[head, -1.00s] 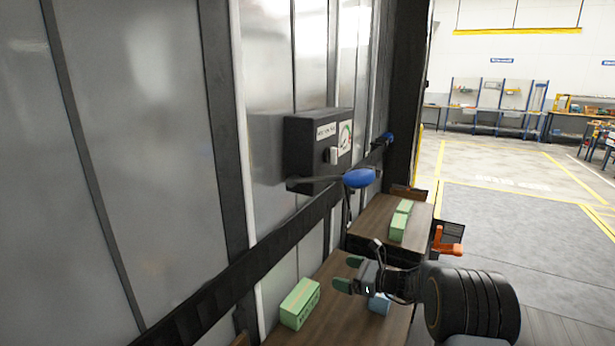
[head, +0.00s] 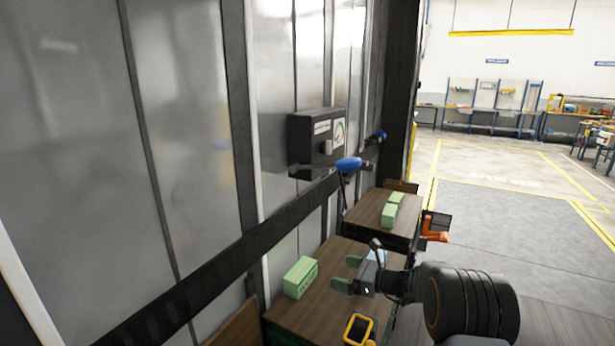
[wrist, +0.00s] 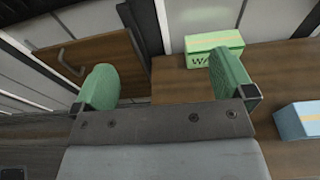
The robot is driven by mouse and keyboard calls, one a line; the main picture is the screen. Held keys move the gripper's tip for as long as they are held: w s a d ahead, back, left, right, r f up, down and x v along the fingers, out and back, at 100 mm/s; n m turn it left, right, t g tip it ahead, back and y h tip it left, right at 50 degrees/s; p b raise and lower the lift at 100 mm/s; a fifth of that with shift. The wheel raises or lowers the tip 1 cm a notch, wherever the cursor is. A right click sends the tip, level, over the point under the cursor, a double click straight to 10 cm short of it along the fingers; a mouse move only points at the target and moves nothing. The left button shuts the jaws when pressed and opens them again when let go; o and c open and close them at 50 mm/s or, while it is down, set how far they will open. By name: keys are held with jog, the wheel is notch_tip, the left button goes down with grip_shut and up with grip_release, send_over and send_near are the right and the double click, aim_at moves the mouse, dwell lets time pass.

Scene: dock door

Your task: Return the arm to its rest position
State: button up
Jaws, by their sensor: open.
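My gripper (head: 347,273) has green fingers and hangs over the near wooden table in the head view, pointing left. In the wrist view the two green fingers (wrist: 170,86) stand wide apart with nothing between them. My dark arm reaches in from the lower right. A green box (head: 300,277) stands on the near table to the left of the gripper; it also shows beyond the right finger in the wrist view (wrist: 213,48). A pale blue box (wrist: 300,121) lies right of the gripper in the wrist view and is mostly hidden behind the gripper in the head view.
The near table (head: 320,310) also bears a yellow-framed handheld device (head: 358,329). A farther table (head: 365,218) bears green boxes (head: 391,212). A dark wall box (head: 318,143) and a blue-ended lever (head: 348,164) are on the metal wall. Open floor (head: 510,222) lies at right.

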jog(key=s+a+r+n+g+h, duration=0.25)
jog(key=s+n, duration=0.35)
jog(key=s, duration=0.3)
jog(key=s+a+r+n+g+h, duration=0.1)
jog(key=s+r+n+g+h, duration=0.15)
jog(key=s+n, duration=0.5)
jog(key=s+d+n+h, duration=0.4)
jog(key=s+n, duration=0.1)
jog(key=s, duration=0.2)
jog(key=s+d+n+h, duration=0.4)
jog(key=s+n+h, duration=0.1)
jog(key=s, duration=0.3)
jog(key=shift+d+f+t, duration=0.25)
jog(key=shift+f+t, duration=0.1)
jog(key=shift+t, duration=0.05)
jog(key=shift+n, duration=0.25)
jog(key=shift+c, duration=0.5)
